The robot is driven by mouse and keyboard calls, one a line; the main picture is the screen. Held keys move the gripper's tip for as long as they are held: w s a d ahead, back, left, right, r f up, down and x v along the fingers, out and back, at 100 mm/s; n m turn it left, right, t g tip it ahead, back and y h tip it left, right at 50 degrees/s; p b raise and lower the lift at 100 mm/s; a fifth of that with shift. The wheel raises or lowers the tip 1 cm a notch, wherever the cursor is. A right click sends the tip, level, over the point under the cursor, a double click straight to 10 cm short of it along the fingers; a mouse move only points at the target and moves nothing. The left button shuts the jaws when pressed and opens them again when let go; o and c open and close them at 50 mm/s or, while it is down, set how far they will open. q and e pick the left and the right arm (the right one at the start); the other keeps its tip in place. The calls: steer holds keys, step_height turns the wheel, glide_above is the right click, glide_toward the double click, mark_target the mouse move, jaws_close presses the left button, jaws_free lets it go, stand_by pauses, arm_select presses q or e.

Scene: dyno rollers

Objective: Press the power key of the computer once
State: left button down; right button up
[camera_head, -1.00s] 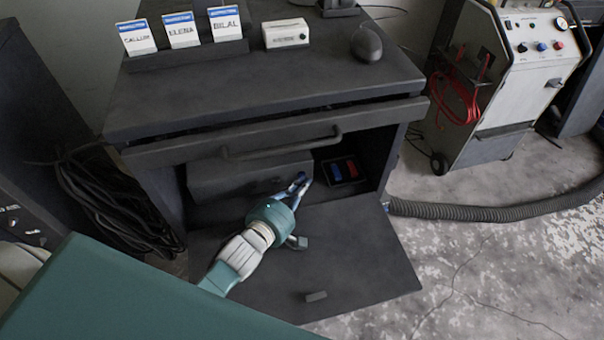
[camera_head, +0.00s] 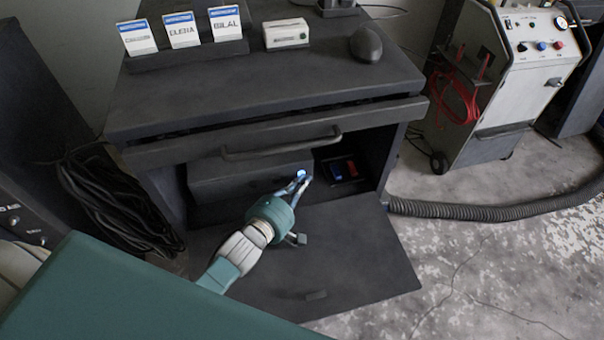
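The computer (camera_head: 235,181) is a dark grey box lying in the open lower compartment of the black cabinet. A small light (camera_head: 301,174) at the right end of its front glows bright blue-white, where the power key seems to be. My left gripper (camera_head: 301,182) reaches in from the lower left, its fingertips at this light. The fingertips partly cover the key, and I cannot tell whether they touch it. The two fingers are close together, too small to tell if fully shut. My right gripper is not in view.
The cabinet's flap (camera_head: 350,260) is folded down under my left arm. The drawer handle (camera_head: 282,144) sticks out above the compartment. A small tray with blue and red items (camera_head: 344,170) lies right of the computer.

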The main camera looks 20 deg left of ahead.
mark_target(308, 211)
arm_select(q)
steer(key=shift+s, duration=0.1)
steer(key=shift+s+d+p, duration=0.35)
steer(key=shift+s+d, duration=0.05)
steer(key=shift+s, duration=0.15)
steer(key=shift+s+d, duration=0.3)
steer(key=shift+s, duration=0.15)
steer(key=shift+s+d+p, duration=0.35)
steer(key=shift+s+d, duration=0.2)
steer(key=shift+s, duration=0.3)
steer(key=shift+s+d+p, duration=0.35)
steer(key=shift+s+d, duration=0.2)
steer(key=shift+s, duration=0.25)
steer(key=shift+r, duration=0.1)
